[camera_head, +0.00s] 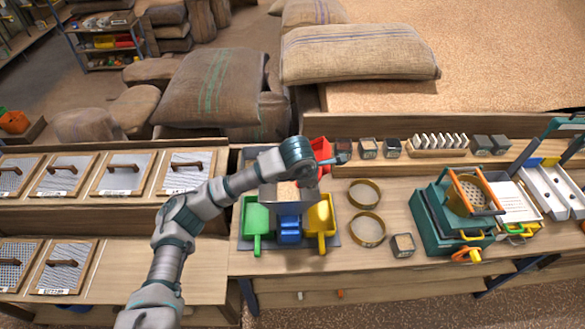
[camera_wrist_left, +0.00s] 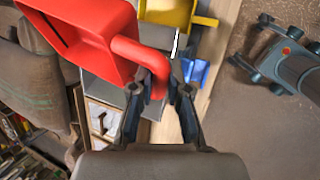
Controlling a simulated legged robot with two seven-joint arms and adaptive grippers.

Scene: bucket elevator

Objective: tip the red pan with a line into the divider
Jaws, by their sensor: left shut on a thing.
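The red pan (camera_head: 321,149) is held up at the back right of the grey divider (camera_head: 287,206). In the left wrist view the red pan (camera_wrist_left: 85,32) is large at upper left and looks tilted. My left gripper (camera_wrist_left: 160,88) is shut on its red handle; it also shows in the head view (camera_head: 338,159). Tan material shows in the divider's top, partly under my wrist. I cannot make out a line on the pan or whether it holds anything. My right gripper does not clearly show.
A green pan (camera_head: 256,222), a blue pan (camera_head: 289,229) and a yellow pan (camera_head: 320,220) stand around the divider's foot. Two round sieves (camera_head: 367,229) and small boxes (camera_head: 403,245) are to the right. A teal machine (camera_head: 436,222) stands further right. Sacks (camera_head: 212,85) lie behind.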

